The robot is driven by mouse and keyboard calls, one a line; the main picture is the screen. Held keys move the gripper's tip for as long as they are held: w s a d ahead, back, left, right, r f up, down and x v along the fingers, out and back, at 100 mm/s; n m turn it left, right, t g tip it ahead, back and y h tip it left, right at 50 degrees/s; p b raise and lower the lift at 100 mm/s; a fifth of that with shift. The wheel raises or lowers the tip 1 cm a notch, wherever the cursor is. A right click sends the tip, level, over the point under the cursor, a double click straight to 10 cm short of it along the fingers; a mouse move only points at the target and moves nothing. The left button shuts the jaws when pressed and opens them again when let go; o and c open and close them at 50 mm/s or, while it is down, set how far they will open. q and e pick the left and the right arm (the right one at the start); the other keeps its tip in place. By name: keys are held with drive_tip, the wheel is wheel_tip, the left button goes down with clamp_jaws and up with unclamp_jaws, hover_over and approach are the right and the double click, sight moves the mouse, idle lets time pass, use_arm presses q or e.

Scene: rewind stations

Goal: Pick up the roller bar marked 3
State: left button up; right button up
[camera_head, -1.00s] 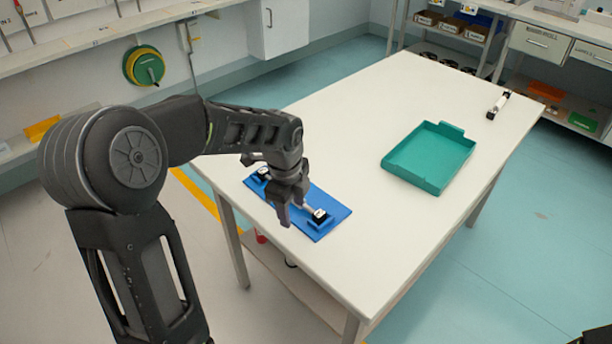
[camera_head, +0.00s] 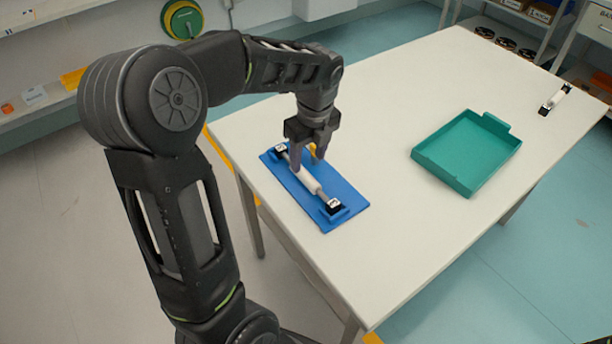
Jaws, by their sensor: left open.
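A roller bar (camera_head: 306,181) with a white middle and black ends lies on a blue mat (camera_head: 347,190) near the table's left edge. Its end caps carry small white labels, too small to read for certain. My left gripper (camera_head: 307,164) is open and points down at the far half of this bar, its fingers partly hiding it. I cannot tell whether the fingers touch it. A second roller bar (camera_head: 555,98) with black ends lies at the table's far right; its mark is not readable. My right gripper is not in view.
A teal tray (camera_head: 466,152), empty, sits on the right part of the white table (camera_head: 400,100). The table between mat and tray is clear. Shelves with bins (camera_head: 540,12) stand behind, and a green and yellow reel (camera_head: 182,19) hangs on the wall.

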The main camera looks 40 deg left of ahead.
sight(306, 174)
use_arm(q)
drive_tip(key=shift+f, duration=0.6)
drive_tip(key=f, duration=0.5)
drive_tip(key=shift+a+f, duration=0.1)
drive_tip(key=shift+a, duration=0.3)
drive_tip(key=shift+c, duration=0.3)
clamp_jaws()
